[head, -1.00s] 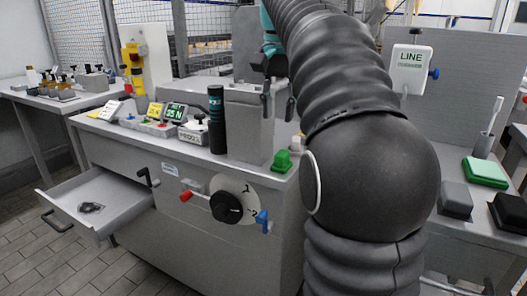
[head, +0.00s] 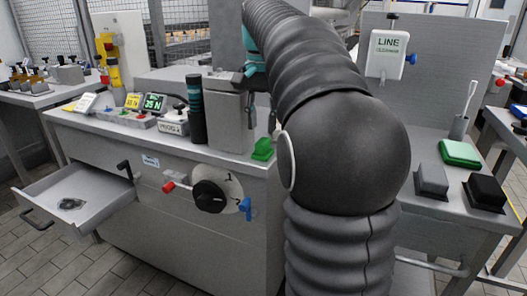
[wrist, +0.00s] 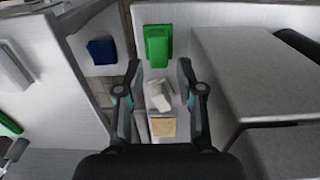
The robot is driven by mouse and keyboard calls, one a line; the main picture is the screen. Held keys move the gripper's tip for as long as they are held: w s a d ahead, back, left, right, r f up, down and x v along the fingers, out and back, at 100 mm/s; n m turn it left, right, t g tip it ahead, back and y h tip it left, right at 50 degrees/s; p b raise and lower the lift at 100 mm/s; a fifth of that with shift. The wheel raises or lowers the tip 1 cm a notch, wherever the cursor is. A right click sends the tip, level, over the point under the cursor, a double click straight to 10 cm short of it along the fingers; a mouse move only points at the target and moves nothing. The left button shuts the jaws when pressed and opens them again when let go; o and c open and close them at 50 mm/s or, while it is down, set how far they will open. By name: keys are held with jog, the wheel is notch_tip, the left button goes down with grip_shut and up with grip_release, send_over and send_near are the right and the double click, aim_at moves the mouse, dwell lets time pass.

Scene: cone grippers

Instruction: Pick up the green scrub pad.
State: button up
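A small green block with a raised grip (head: 262,149), which looks like the scrub pad, sits at the bench's front right corner beside a grey box. It also shows in the wrist view (wrist: 158,45), upper middle, just beyond my fingertips. My gripper (wrist: 158,72) is open and empty there, with a finger on each side. A white piece (wrist: 158,96) and a beige pad (wrist: 163,127) show between and below the fingers. In the head view, my arm hides part of the bench, and my gripper is small and partly hidden near the grey box's top.
The tall grey box (head: 229,115) and a black cylinder (head: 196,112) stand left of the green block. Another flat green pad (head: 460,153) lies on the right table with grey and black blocks. An open drawer (head: 75,195) juts out at left. A blue block (wrist: 101,52) shows in the wrist view.

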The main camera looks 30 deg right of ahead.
aim_at(263, 140)
jog(key=shift+f+b, duration=0.55)
jog(key=shift+f, duration=2.25)
grip_shut()
